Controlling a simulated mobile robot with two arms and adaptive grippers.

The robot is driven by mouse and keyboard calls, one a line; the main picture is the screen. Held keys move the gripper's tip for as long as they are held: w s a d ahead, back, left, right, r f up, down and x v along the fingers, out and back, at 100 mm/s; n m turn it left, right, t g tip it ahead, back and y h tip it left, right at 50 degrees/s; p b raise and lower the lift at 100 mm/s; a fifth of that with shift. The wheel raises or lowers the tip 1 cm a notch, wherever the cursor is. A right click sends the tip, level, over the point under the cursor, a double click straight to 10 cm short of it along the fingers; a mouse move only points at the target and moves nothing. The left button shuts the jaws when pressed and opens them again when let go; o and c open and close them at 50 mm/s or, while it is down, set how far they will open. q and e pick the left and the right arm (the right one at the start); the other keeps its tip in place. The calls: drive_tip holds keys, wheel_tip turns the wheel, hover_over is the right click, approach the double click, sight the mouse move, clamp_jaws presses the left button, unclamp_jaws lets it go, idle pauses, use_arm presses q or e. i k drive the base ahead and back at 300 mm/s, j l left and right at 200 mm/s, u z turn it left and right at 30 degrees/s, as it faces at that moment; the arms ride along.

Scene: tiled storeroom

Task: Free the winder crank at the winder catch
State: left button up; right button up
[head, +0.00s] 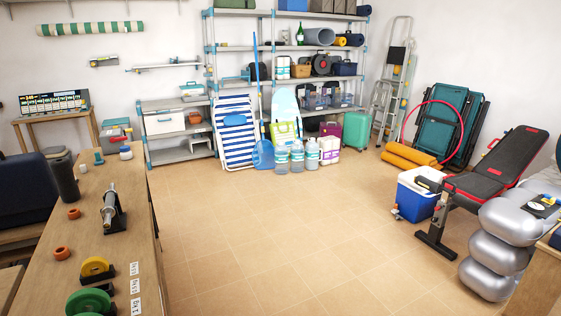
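I cannot clearly pick out the winder crank or the winder catch. A rolled green-and-white striped awning (90,28) is on the wall at the upper left. Below it, a thin horizontal rod-like item (165,66) sits on the wall, with a small bracket-like item (104,61) to its left. Both are too small to tell what they are. Neither of my grippers is in view.
A wooden bench (60,215) with weights and a chrome dumbbell (109,208) runs along the left. Shelving (207,70) stands at the back. A weight bench (490,185) and blue cooler (415,200) stand right. The middle tiled floor (260,225) is clear.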

sight(112, 139)
drive_tip(key=i+l+z, duration=0.65)
drive_tip(key=i, duration=0.2)
drive_tip(key=i+j+u, duration=0.1)
drive_tip(key=i+u, duration=0.7)
drive_tip(key=i+l+u, duration=0.15)
drive_tip(key=i+u, duration=0.75)
drive_tip(key=i+l+u, duration=0.1)
drive_tip(key=i+u, duration=0.35)
drive_tip(key=i+l+u, duration=0.35)
drive_tip(key=i+u, duration=0.15)
drive_tip(key=i+l+u, duration=0.1)
drive_tip(key=i, duration=0.25)
drive_tip(key=i+l+u, duration=0.15)
drive_tip(key=i, duration=0.2)
